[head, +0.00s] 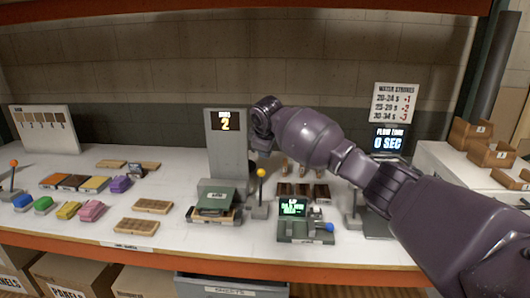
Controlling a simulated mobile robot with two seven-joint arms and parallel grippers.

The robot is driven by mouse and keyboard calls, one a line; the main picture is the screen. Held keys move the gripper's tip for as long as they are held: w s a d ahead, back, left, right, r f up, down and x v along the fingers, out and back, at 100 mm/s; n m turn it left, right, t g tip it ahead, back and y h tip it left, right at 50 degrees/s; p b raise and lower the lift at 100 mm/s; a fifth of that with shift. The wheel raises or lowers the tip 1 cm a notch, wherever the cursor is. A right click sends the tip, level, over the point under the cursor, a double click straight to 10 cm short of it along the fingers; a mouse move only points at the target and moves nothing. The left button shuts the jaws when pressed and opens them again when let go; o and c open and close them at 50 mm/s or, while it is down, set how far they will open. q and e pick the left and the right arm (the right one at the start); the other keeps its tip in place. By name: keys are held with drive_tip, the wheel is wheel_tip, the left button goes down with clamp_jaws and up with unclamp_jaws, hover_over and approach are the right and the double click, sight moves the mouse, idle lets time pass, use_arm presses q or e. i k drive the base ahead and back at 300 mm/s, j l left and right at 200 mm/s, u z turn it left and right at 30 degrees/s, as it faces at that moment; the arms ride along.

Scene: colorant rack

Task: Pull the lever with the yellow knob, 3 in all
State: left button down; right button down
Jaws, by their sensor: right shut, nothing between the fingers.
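The lever with the yellow knob (261,173) stands upright on a small grey base on the white table, right of a grey tower (226,150). The tower's display (225,121) reads 2 under a small word. My right gripper (259,138) is shut and empty, above and behind the yellow knob as seen here, apart from it. It is close to the tower's right edge, and its fingertips are hard to make out. My left gripper is out of view.
A lever with an orange knob (13,163) stands at the far left. A device with a green screen (292,208) and a blue knob (329,227) sits front right of the yellow-knob lever. A green-topped stack (215,200) sits left of it. A sign reads 0 SEC (388,142).

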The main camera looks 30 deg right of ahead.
sight(261, 172)
drive_tip(key=i+l, duration=0.15)
drive_tip(key=i, duration=0.75)
